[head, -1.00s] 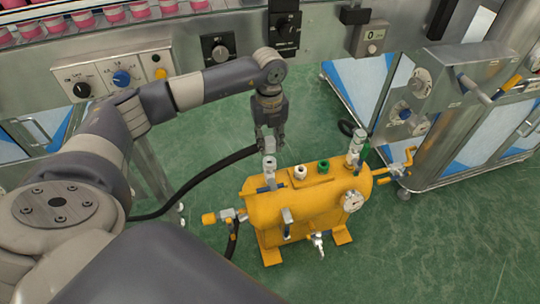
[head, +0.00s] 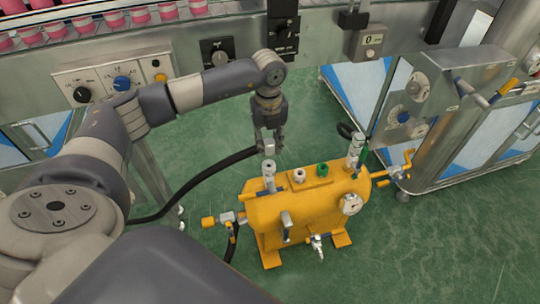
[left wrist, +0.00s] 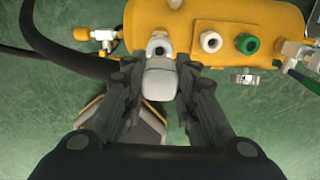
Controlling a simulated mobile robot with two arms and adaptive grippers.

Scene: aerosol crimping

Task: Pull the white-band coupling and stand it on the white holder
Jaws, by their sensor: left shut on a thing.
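My left gripper (head: 267,143) points down and is shut on the white-band coupling (head: 268,147), a pale grey-white piece at the end of a black hose (head: 200,184). The coupling is just above the left upright metal fitting (head: 269,177) on the yellow tank (head: 285,215), seemingly apart from it. In the left wrist view the coupling (left wrist: 160,82) sits between the fingers. The white holder (head: 299,175) is a short round post on the tank top, right of that fitting; it is empty. My right gripper is not in view.
A green holder (head: 323,170) stands right of the white one. Another upright metal coupling (head: 354,150) is at the tank's right end, with a gauge (head: 351,204) below. A steel cabinet (head: 460,110) stands to the right; a control panel (head: 112,80) is behind.

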